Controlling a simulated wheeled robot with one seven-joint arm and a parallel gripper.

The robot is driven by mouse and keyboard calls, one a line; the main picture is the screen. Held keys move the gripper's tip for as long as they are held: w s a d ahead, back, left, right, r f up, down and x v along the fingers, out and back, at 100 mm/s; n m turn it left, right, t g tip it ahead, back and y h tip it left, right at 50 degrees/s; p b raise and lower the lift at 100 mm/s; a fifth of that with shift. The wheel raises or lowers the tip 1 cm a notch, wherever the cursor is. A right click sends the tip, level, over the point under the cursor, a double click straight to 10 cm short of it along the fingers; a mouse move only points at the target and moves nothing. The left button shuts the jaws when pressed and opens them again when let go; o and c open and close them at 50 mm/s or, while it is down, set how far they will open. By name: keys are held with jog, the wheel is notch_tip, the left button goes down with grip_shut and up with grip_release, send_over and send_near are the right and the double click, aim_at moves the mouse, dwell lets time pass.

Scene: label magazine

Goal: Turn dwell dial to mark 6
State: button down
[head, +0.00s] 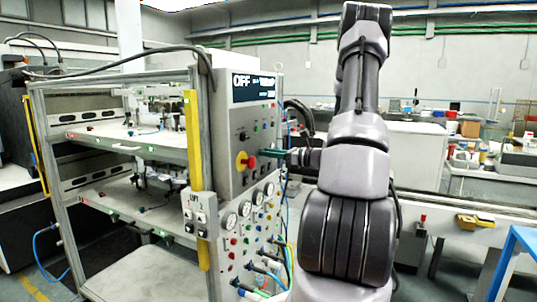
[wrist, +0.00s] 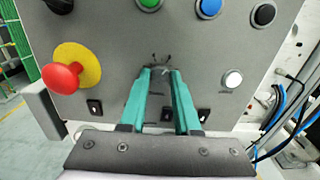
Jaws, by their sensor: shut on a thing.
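The dwell dial (wrist: 162,71) is a small grey knob on the grey control panel (wrist: 115,50), seen between my fingertips in the wrist view. Dark marks show just above it. My gripper (wrist: 160,74) has teal fingers and is shut on the dial, with the tips at the panel face. The fingers hide much of the dial, and I cannot read which mark it points to. In the head view my gripper (head: 268,153) reaches the panel from the right, and the dial is hidden there.
A red mushroom button on a yellow disc (wrist: 75,68) sits left of my fingers. Blue (wrist: 209,7), green and black buttons line the panel above, and a white button (wrist: 233,78) is at right. A display (head: 254,87) reading OFF tops the panel. Gauges and hoses lie below.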

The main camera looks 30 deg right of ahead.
jog(key=shift+n, duration=0.6)
jog(key=c, duration=0.6)
grip_release()
jog(key=v, duration=1.1)
jog(key=shift+w, duration=0.1)
